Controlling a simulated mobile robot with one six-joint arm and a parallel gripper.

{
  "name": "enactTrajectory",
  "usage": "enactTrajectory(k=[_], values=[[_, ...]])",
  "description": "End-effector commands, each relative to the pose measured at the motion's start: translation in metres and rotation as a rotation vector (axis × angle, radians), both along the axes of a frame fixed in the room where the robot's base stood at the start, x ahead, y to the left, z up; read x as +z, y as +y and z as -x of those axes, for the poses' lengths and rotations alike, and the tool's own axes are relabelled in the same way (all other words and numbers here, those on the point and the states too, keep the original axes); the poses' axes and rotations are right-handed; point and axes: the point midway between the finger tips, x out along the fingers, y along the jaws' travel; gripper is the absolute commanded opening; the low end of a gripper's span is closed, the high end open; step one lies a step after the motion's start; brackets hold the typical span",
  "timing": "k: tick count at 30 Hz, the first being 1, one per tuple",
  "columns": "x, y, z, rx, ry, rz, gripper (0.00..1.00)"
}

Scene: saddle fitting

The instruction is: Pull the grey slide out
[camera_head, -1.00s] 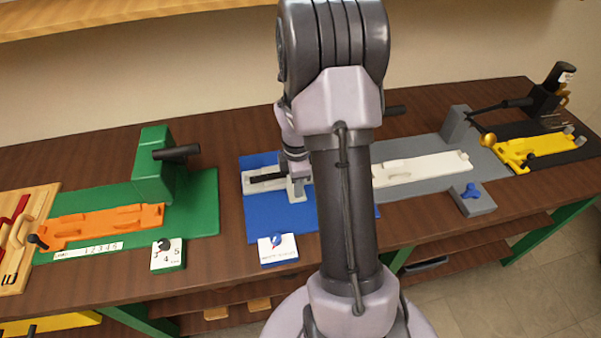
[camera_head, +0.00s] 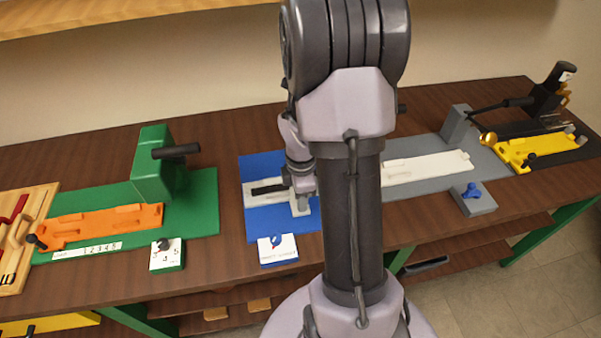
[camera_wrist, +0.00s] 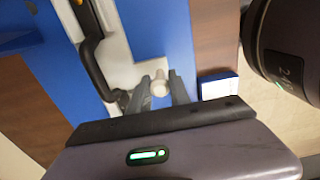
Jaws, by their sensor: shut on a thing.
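The light grey slide (camera_head: 258,200) with a black bar handle (camera_head: 268,189) lies on the blue base (camera_head: 254,228) in the head view. My gripper (camera_head: 300,193) is at its right end, partly hidden by my wrist and arm. In the wrist view my gripper (camera_wrist: 159,92) is shut on a small pale knob (camera_wrist: 158,86), with one finger on each side of it. The light grey body (camera_wrist: 117,62) and the black handle (camera_wrist: 92,52) show beyond the fingers. My arm hides the right part of the blue base in the head view.
On the left is a green fixture (camera_head: 155,165) with an orange slide (camera_head: 100,223). On the right are a grey base (camera_head: 400,150) with a white slide (camera_head: 430,167) and a yellow slide (camera_head: 540,148). A white card block (camera_head: 277,250) stands in front of the blue base.

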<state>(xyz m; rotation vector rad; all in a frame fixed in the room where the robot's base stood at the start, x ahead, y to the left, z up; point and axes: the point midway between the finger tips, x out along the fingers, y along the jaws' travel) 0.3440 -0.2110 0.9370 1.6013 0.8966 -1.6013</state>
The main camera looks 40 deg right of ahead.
Motion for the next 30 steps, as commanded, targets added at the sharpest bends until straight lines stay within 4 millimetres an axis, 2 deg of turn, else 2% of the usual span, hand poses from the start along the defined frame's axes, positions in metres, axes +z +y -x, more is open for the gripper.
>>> enactTrajectory(k=[30], values=[[0.000,0.030,0.049,0.000,0.002,-0.001,0.04]])
